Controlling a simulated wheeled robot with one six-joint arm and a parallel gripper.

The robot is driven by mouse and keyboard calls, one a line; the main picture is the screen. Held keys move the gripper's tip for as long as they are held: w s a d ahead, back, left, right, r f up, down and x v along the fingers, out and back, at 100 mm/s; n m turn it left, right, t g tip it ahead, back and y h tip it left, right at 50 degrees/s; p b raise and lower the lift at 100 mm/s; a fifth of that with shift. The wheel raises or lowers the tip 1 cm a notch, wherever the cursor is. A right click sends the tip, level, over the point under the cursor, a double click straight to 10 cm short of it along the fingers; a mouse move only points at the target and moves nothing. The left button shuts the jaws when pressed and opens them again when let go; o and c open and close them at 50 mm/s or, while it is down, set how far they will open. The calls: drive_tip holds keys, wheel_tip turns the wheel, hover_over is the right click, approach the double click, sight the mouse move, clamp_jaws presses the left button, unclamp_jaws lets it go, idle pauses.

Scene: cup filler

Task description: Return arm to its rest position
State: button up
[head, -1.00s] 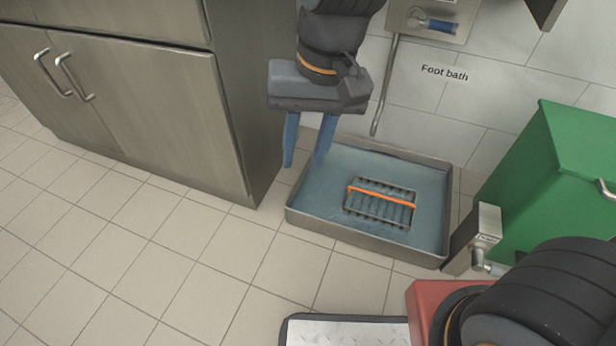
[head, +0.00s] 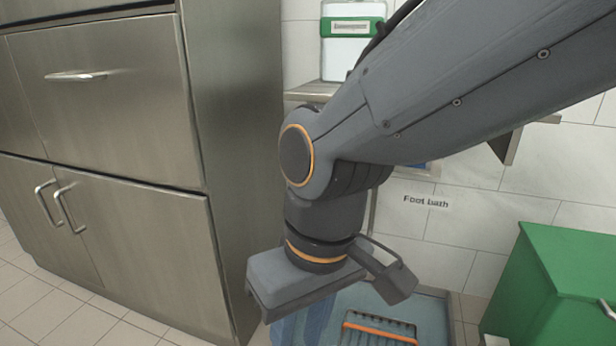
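My arm reaches in from the upper right of the head view and bends down at the wrist. My gripper (head: 302,328) hangs from it, pointing down, at the bottom edge of the view. Its two blue fingers look apart with nothing between them, and the tips are cut off by the frame edge. The gripper is above the left part of the foot bath tray (head: 440,292), which is only partly in view. An orange-barred grate (head: 380,332) lies in the tray, right of the fingers.
A steel cabinet (head: 120,225) with drawers and doors stands close on the left. A green bin (head: 565,275) stands at the lower right. A shelf (head: 313,91) behind the arm carries a white container (head: 347,58) with a green top. Tiled floor is free at lower left.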

drive_tip(key=shift+r+p, duration=0.55)
drive_tip(key=shift+r, duration=0.1)
drive_tip(key=d+r+m+p, duration=0.2)
drive_tip(key=d+r+p, duration=0.5)
drive_tip(key=p, duration=0.5)
drive_tip(key=d+r+m+h+p, duration=0.1)
drive_tip(key=d+r+m+p, duration=0.1)
drive_tip(key=d+r+p, duration=0.5)
drive_tip(key=d+r+m+p, duration=0.3)
drive_tip(key=d+r+p, duration=0.3)
drive_tip(key=r+p, duration=0.8)
drive_tip(key=p, duration=0.5)
drive_tip(key=shift+d+r+h, duration=0.3)
drive_tip(key=shift+d+r, duration=0.1)
